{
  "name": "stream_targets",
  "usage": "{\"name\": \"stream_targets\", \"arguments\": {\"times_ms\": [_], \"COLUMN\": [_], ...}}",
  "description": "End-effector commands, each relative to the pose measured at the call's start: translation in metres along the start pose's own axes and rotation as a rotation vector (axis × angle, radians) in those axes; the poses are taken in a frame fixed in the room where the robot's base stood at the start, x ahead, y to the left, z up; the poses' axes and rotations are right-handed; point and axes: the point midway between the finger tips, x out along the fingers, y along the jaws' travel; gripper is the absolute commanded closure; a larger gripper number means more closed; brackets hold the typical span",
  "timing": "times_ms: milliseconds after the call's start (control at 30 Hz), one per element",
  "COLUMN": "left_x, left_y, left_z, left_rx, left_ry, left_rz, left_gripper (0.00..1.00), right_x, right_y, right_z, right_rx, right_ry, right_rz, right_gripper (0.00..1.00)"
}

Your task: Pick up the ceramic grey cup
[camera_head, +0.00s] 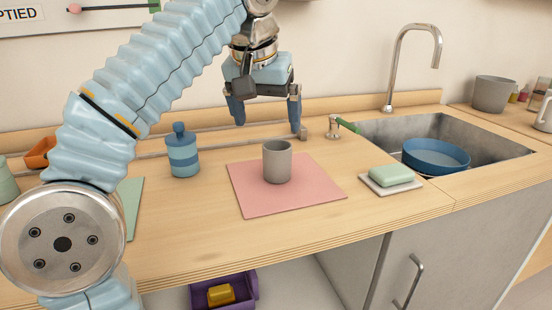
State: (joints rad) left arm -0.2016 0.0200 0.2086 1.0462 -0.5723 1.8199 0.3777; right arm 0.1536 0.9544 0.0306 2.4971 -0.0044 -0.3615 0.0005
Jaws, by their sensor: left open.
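The grey ceramic cup (277,163) stands upright on a pink mat (251,200) at the middle of the wooden counter. My left gripper (268,116) is above and behind the cup in the picture, with its blue fingers pointing down and spread apart. It is open and empty, and it does not touch the cup. My right gripper does not show.
A blue striped bottle (184,158) stands left of the mat. A green soap (391,174) on a white dish lies to the right. The sink (480,152) holds a blue bowl (435,155). Another grey container (492,94) stands far right.

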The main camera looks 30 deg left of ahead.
Motion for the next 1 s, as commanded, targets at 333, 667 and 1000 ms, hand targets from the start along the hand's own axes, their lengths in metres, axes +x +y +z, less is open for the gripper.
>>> {"name": "stream_targets", "arguments": {"times_ms": [333, 667, 1000], "left_x": [0.068, 0.109, 0.125], "left_y": [0.0, 0.005, 0.004], "left_z": [0.001, 0.003, 0.002], "left_rx": [0.0, 0.0, 0.0], "left_ry": [-0.003, -0.003, -0.001], "left_rz": [-0.002, -0.001, 0.0], "left_gripper": [0.05, 0.05, 0.05], "right_x": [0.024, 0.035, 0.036], "right_y": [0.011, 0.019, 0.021], "right_z": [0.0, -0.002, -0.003], "right_rx": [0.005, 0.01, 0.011], "right_ry": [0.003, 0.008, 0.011], "right_rz": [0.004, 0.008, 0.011], "right_gripper": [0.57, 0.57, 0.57]}}
